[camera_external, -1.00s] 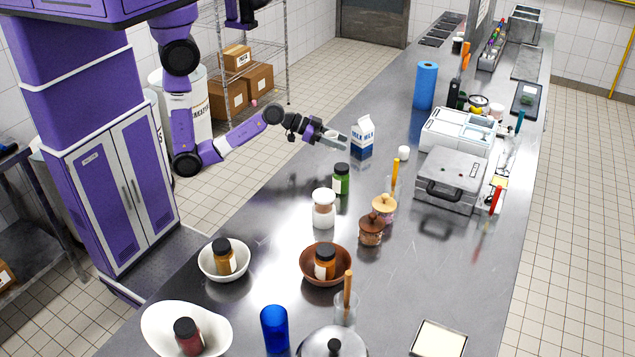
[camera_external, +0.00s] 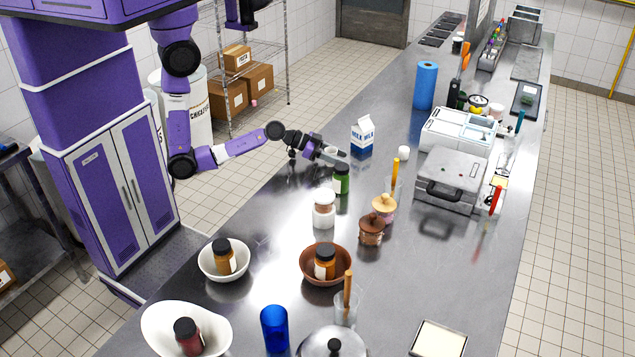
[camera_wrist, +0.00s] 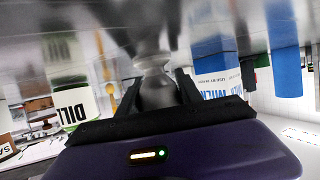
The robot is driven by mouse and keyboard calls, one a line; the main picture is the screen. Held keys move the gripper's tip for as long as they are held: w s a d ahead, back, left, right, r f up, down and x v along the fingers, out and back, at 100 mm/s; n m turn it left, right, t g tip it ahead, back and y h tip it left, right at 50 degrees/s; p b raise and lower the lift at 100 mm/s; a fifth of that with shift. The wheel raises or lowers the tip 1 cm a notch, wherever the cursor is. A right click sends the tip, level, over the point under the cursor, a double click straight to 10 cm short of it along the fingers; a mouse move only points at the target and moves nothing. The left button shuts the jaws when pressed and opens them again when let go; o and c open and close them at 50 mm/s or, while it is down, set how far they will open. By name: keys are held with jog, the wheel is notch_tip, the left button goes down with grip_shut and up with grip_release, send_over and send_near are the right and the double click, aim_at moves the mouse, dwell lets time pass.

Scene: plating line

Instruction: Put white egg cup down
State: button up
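My gripper (camera_external: 335,155) is over the left part of the steel counter, just behind the green jar and in front of the milk carton. In the wrist view its two dark fingers (camera_wrist: 158,92) close on the white egg cup (camera_wrist: 155,62), which looks grey in shadow there. In the external view the cup is a small pale shape (camera_external: 329,150) at the fingers, mostly hidden. The counter (camera_external: 270,205) fills the upper part of the wrist view. I cannot tell whether the cup touches it.
The green dill jar (camera_external: 341,181) stands close to the fingers. The milk carton (camera_external: 362,137) is just beyond, with a small white item (camera_external: 403,152) to its right. A white-labelled jar (camera_external: 324,210) stands nearer the camera. The counter left of it is clear.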

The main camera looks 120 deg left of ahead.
jog(key=o, duration=0.4)
jog(key=shift+r+p, duration=0.3)
jog(key=b+v, duration=0.2)
jog(key=v, duration=1)
jog(key=shift+f, duration=0.1)
